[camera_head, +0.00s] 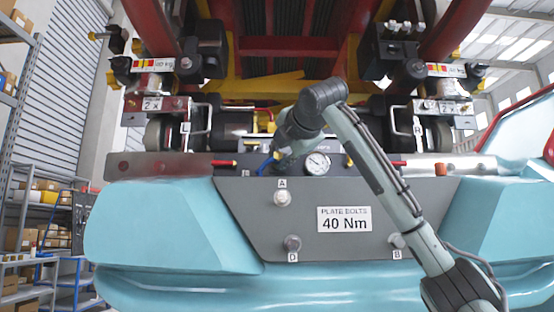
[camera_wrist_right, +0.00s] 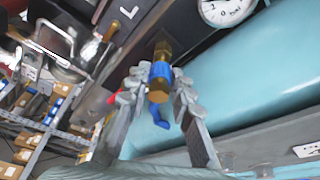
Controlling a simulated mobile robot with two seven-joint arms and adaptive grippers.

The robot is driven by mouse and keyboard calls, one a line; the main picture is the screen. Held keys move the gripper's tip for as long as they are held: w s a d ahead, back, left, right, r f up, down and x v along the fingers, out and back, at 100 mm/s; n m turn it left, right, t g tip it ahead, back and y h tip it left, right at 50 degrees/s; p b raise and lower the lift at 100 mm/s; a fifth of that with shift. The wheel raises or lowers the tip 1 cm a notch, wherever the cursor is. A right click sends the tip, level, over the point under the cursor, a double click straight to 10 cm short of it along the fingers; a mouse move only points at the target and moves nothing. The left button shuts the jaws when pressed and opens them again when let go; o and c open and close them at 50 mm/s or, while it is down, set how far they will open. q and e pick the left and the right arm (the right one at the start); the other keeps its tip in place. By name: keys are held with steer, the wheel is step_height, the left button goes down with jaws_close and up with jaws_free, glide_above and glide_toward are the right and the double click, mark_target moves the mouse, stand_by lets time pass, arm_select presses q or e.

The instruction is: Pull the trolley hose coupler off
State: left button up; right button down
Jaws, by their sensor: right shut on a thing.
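The hose coupler (camera_wrist_right: 162,74), a brass fitting with a blue sleeve, is in the middle of the right wrist view, with a blue hose end (camera_wrist_right: 156,136) curving below it. My right gripper (camera_wrist_right: 157,97) is shut on the coupler, one finger on each side. In the head view my right gripper (camera_head: 272,160) is at the dark panel, left of the gauge, with a bit of blue (camera_head: 265,164) showing beside it. The wrist blocks most of the coupler there. The coupler's brass end is close to the dark panel; I cannot tell whether it is still joined. My left gripper is not in view.
A round gauge (camera_head: 317,163) is just right of the gripper. A red-tipped handle (camera_head: 224,163) is to the left. Below is a grey plate (camera_head: 239,205) with bolts and a "40 Nm" sign (camera_head: 344,219) on the teal body (camera_head: 150,222). Shelves (camera_head: 28,195) stand far left.

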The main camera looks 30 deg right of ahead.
mark_target(274, 157)
steer(key=shift+s, duration=0.15)
stand_by(0.4)
steer(key=shift+s+a+b, duration=0.15)
steer(key=shift+s+a, duration=0.4)
steer(key=shift+s, duration=0.25)
steer(key=shift+s+a+b, duration=0.15)
steer(key=shift+s+a, duration=0.35)
steer(key=shift+s, duration=0.35)
steer(key=shift+s+a+b, duration=0.15)
steer(key=shift+s+a, duration=0.4)
steer(key=shift+s, duration=0.25)
